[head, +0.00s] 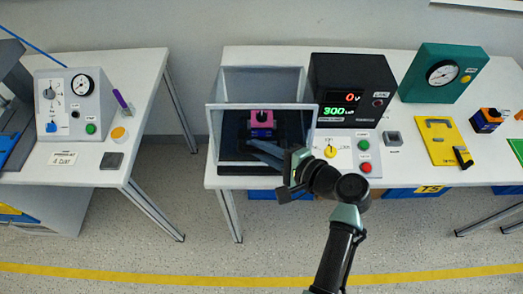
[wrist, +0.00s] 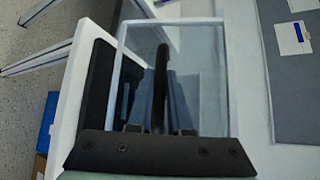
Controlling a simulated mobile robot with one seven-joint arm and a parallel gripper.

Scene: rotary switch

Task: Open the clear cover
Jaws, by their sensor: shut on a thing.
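The clear cover (head: 285,107) is a see-through pane with a pale frame, on a box-like enclosure at the left end of the middle table. Through it, a pink and dark blue device (head: 261,122) shows on a black base. My gripper (head: 251,146) reaches in from the right at the cover's front. In the wrist view, the pale-framed clear pane (wrist: 205,75) fills the middle. The fingers (wrist: 163,80) are shut on a dark upright handle (wrist: 161,60) at this pane. The exact contact and the pane's tilt are hard to tell.
A black meter box (head: 352,85) stands right of the enclosure. A white panel (head: 345,150) with a yellow knob and green and red buttons lies close to my wrist. A green gauge box (head: 440,72) and yellow plate (head: 437,143) are farther right. A gap separates the left table (head: 140,85).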

